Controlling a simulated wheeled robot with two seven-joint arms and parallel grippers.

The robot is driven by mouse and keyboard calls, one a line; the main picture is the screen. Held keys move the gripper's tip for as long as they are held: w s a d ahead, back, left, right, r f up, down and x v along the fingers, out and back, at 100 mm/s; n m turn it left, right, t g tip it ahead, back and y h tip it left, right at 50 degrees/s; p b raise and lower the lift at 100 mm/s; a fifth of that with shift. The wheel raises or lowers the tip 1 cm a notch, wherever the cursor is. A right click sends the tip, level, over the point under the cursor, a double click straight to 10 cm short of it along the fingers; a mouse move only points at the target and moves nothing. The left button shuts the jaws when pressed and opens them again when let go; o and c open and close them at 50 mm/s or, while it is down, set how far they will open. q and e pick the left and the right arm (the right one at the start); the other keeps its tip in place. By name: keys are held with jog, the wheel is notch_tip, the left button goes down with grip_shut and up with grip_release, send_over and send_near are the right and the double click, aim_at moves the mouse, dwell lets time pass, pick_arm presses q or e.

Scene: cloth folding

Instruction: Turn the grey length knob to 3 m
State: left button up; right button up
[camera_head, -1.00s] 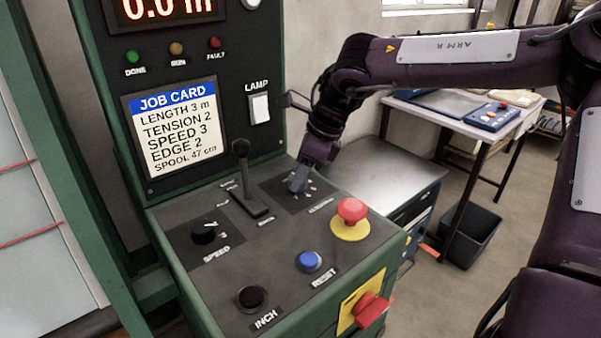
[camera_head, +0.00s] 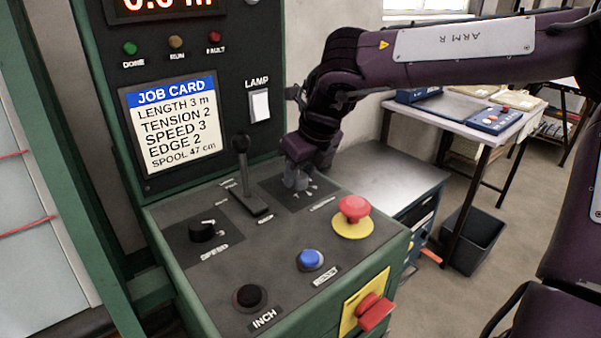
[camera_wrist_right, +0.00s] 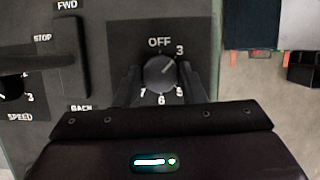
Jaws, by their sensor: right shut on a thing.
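The grey length knob (camera_wrist_right: 160,74) sits on a dark dial plate marked OFF, 3 and further numbers in the right wrist view. A pale line on the knob points up and right, roughly toward the 3. My right gripper (camera_wrist_right: 159,82) is shut on the knob, one finger on each side. In the head view, my right gripper (camera_head: 297,178) comes down onto the dial from above and largely hides the knob. The job card (camera_head: 175,124) reads LENGTH 3 m. My left gripper is not in view.
A black lever (camera_head: 242,170) stands left of the dial. The red emergency button (camera_head: 353,208) is close on its right. A speed knob (camera_head: 202,231), blue reset button (camera_head: 310,258) and black inch button (camera_head: 249,296) are nearer. A metal cabinet (camera_head: 385,178) stands beyond.

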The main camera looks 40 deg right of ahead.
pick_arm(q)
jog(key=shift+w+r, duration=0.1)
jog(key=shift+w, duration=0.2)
pick_arm(e)
jog(key=shift+m, duration=0.3)
jog(key=o, duration=1)
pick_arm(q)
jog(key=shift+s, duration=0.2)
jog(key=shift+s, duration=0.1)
pick_arm(e)
jog(key=shift+s+r, duration=0.1)
jog(key=shift+r, duration=0.2)
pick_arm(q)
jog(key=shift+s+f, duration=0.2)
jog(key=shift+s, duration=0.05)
pick_arm(e)
jog(key=v, duration=0.7)
jog(key=shift+a+r, duration=0.1)
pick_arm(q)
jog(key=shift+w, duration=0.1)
